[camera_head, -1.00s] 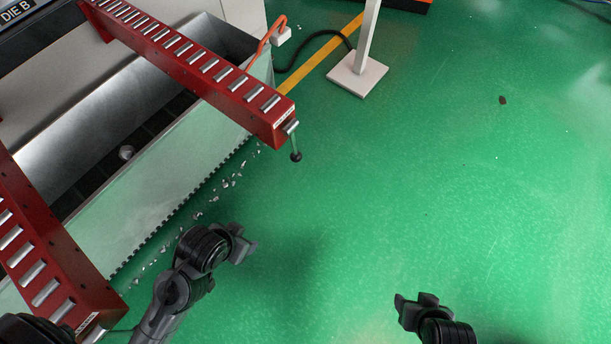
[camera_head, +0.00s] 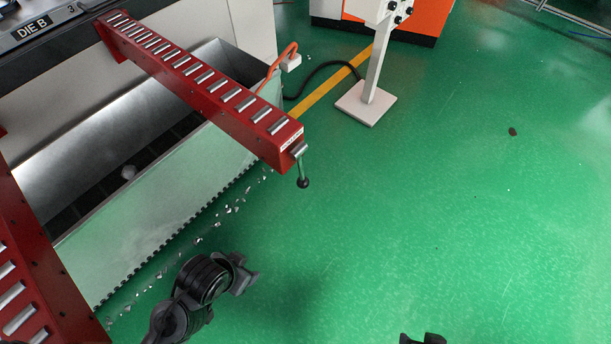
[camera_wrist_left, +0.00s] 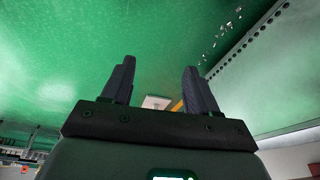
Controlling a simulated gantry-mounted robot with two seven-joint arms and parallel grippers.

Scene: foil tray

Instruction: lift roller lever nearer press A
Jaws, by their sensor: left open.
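A roller lever (camera_head: 303,170) with a black ball knob hangs down from the end of the far red roller arm (camera_head: 215,98) in the head view. A second red roller arm (camera_head: 42,270) runs along the left edge; its outer end and any lever there are out of view. No press A label shows. My left gripper (camera_head: 246,276) is over the green floor, nearer than the hanging lever and apart from it. In the left wrist view the left gripper (camera_wrist_left: 158,72) is open with nothing between its fingers. Only the top of my right gripper (camera_head: 423,338) shows at the bottom edge.
A metal trough (camera_head: 165,200) lies between the red arms, with scraps on the floor beside it.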

